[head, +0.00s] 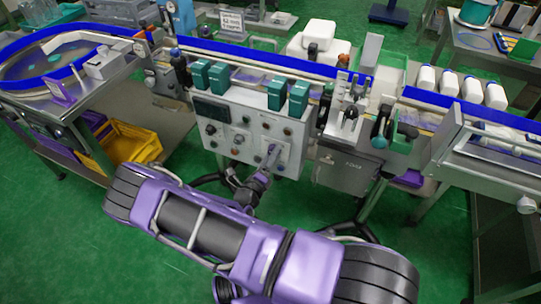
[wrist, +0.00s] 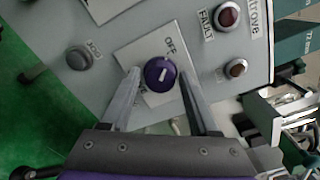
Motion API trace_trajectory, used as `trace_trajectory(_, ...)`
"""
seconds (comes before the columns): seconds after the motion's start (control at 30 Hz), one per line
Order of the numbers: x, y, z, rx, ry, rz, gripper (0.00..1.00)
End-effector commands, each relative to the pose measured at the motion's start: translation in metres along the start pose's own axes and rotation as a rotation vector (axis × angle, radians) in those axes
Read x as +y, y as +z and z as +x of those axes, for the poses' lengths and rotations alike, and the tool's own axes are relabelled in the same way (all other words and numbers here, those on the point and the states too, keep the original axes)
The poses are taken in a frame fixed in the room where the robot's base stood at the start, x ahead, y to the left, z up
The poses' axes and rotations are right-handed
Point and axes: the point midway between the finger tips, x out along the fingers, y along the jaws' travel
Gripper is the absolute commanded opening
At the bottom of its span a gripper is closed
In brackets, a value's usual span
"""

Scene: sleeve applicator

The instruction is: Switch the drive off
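The purple rotary knob (wrist: 160,74) sits on a pale plate on the control panel (wrist: 110,55), with OFF printed beside it and a second label partly hidden near my left finger. A short white mark shows on the knob; I cannot tell for certain which label it points to. My gripper (head: 271,157) is at the lower right of the grey control panel (head: 225,140) in the head view. In the wrist view its two fingers stand on either side of the knob, with small gaps visible, so it looks open.
Near the knob are a red FAULT lamp (wrist: 228,14), a brown-red button (wrist: 236,68) and a grey button (wrist: 78,58). Teal boxes (head: 299,98) stand above the panel. A conveyor with blue rails (head: 255,55) runs behind. A yellow crate (head: 133,142) is at left.

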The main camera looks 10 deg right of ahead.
Motion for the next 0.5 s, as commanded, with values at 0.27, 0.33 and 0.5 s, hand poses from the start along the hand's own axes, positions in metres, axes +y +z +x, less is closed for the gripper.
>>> trace_trajectory(0.27,0.0,0.001,0.001,-0.001,-0.001,0.002,0.79)
trace_trajectory(0.33,-0.001,0.001,0.0,-0.001,-0.001,0.002,0.79)
trace_trajectory(0.5,0.0,0.002,-0.011,-0.002,0.0,0.003,0.79)
